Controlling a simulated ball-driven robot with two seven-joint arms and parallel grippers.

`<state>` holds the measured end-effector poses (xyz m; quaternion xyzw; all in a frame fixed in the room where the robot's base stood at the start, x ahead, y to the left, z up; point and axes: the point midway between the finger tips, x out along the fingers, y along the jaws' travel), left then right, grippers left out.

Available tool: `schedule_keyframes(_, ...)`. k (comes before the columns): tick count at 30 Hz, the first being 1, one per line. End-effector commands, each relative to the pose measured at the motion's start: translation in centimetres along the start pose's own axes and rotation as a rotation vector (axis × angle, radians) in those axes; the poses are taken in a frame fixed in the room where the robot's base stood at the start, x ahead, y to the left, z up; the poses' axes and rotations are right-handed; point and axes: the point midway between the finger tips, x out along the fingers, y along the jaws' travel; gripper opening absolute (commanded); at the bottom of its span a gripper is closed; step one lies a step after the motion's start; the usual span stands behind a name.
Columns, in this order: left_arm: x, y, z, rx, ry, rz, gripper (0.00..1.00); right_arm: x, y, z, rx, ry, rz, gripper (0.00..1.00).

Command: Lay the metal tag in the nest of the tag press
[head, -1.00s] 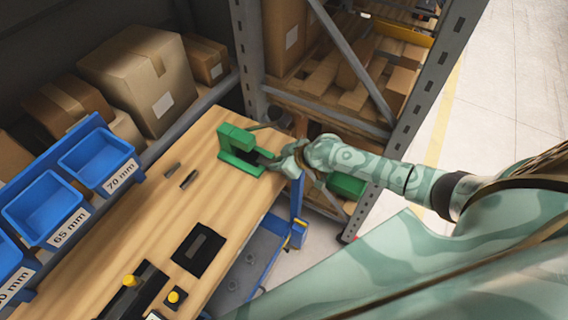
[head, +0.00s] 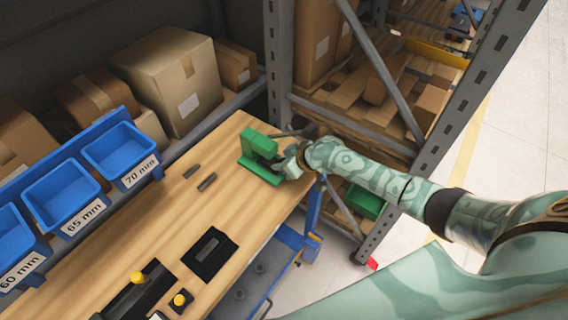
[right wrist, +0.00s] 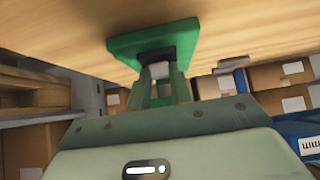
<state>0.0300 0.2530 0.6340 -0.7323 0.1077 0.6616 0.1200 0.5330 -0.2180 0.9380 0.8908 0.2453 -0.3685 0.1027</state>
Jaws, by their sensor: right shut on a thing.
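The green tag press (head: 256,147) stands near the far right end of the wooden bench. My right gripper (head: 290,163) is at its right side, close against it. In the right wrist view the gripper's two fingers (right wrist: 160,90) are shut on a small pale grey piece, seemingly the metal tag (right wrist: 160,71). The tag is in front of a dark part of the press (right wrist: 156,56), probably the nest. I cannot tell whether the tag touches it. In the head view the tag is hidden by the gripper. My left gripper is not in view.
Two small dark bars (head: 207,182) lie on the bench (head: 165,225) left of the press. A black slotted plate (head: 210,254) and yellow-knobbed black fixtures (head: 138,279) are nearer. Blue bins (head: 118,150) line the left. A grey rack post (head: 280,60) rises behind the press.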

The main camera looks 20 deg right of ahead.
Motion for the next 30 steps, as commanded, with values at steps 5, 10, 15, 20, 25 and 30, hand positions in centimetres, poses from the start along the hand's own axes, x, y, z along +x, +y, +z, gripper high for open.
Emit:
schedule_keyframes(5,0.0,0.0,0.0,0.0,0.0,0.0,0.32,0.0,0.0,0.0,0.0,0.001,0.0,0.4)
schedule_keyframes(10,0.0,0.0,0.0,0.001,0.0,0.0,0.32,0.0,0.0,0.0,0.0,0.0,0.0,0.46)
schedule_keyframes(15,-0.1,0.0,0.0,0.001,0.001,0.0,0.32,-0.2,0.0,0.0,0.0,0.0,0.0,0.46)
schedule_keyframes(20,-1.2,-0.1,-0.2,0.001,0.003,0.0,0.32,-2.5,0.0,-0.1,-0.002,0.001,0.0,0.46)
schedule_keyframes(25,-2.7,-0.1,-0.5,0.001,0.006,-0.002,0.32,-7.0,0.1,-0.2,-0.004,0.0,0.001,0.46)
schedule_keyframes(30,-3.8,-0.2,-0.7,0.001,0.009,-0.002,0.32,-11.6,0.0,-0.1,-0.005,-0.002,0.0,0.46)
